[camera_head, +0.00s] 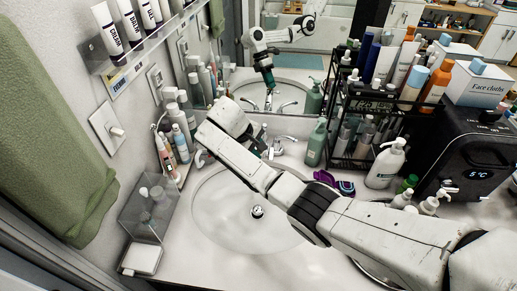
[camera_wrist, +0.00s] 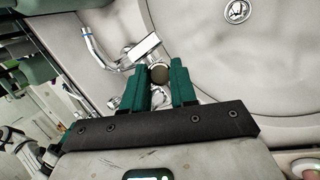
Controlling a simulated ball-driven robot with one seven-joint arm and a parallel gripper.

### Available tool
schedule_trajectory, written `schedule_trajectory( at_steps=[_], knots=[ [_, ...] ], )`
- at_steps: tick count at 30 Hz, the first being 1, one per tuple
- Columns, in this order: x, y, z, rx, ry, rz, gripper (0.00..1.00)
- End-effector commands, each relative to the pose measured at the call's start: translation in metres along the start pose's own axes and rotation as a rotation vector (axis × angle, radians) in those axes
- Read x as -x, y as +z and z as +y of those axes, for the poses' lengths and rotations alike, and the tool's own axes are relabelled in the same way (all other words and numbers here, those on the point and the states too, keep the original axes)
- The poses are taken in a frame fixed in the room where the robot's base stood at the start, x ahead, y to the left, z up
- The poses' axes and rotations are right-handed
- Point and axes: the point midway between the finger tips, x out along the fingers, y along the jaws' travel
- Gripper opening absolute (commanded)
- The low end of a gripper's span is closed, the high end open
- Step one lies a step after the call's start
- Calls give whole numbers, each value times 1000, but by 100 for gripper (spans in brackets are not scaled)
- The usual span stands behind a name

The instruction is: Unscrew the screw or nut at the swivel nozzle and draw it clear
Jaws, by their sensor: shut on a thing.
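In the wrist view, my gripper (camera_wrist: 161,70) has its two teal fingers on either side of a small round brownish piece, which I take to be the nut (camera_wrist: 158,75). The fingers are shut on it. It sits beside the chrome faucet (camera_wrist: 112,58), whose curved tube reaches to the upper left. A pale rectangular block (camera_wrist: 145,47) lies just beyond the fingertips. I cannot tell whether the nut is still on its thread. In the head view my arm hides the fingers and most of the nozzle; a chrome faucet handle (camera_head: 278,147) shows to the right.
The white sink basin (camera_head: 225,205) lies below my arm. A green pump bottle (camera_head: 317,143), a purple item (camera_head: 325,177) and a black rack (camera_head: 370,130) of bottles stand to the right. Bottles (camera_head: 180,143) and a clear box (camera_head: 150,205) stand to the left. The mirror is close behind.

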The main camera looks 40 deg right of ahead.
Motion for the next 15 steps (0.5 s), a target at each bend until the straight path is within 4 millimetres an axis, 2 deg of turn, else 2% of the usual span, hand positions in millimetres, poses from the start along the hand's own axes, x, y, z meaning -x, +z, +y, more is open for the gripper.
schedule_trajectory(
  at_steps=[10, 15],
  knots=[
    [0, 0, 0, 30, 13, 0, 0],
    [-1, 1, -2, 207, 94, 0, 0]
  ],
)
